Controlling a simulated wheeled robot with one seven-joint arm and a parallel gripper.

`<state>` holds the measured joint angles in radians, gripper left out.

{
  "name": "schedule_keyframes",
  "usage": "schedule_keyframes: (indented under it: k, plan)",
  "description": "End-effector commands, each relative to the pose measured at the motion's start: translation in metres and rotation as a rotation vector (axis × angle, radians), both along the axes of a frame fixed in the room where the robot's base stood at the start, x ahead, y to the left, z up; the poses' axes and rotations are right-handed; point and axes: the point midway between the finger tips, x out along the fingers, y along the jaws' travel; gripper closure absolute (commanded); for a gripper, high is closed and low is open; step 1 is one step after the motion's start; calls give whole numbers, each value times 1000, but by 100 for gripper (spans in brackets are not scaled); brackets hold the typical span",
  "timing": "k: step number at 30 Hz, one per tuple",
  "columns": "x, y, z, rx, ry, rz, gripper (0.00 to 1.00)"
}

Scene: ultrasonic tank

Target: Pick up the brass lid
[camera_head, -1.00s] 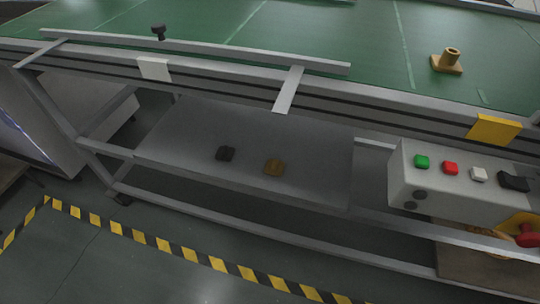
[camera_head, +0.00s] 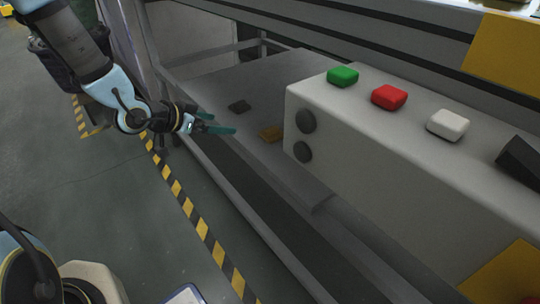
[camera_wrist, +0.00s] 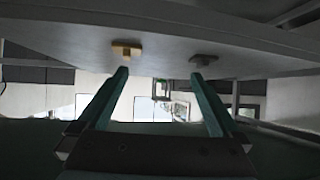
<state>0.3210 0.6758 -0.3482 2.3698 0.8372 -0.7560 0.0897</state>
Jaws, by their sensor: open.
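The brass lid (camera_head: 270,133) is a small brass-coloured piece lying on the grey lower shelf (camera_head: 215,85) under the conveyor, partly hidden behind the control box in the head view. In the wrist view, which looks upside down, the brass lid (camera_wrist: 126,48) shows beyond the left finger, apart from it. A dark piece (camera_head: 239,106) lies beside it on the shelf; it also shows in the wrist view (camera_wrist: 203,60) beyond the right finger. My gripper (camera_head: 220,123) is open and empty at the shelf's front side, its teal fingers pointing toward the shelf; they show in the wrist view (camera_wrist: 160,75).
A grey control box (camera_head: 375,160) with green, red and white buttons stands close on the right. A frame rail (camera_head: 255,220) runs along the shelf's front. The floor with yellow-black tape (camera_head: 182,195) is clear.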

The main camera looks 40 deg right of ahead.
Motion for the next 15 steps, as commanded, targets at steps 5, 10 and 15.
schedule_keyframes:
  k: [5, 10, 15]
  plan:
    - [-37, -35, -23, -144, 16, -132, 0]
    - [-47, -55, -26, -184, 21, -164, 0]
    - [-49, -80, -36, -182, 20, -162, 0]
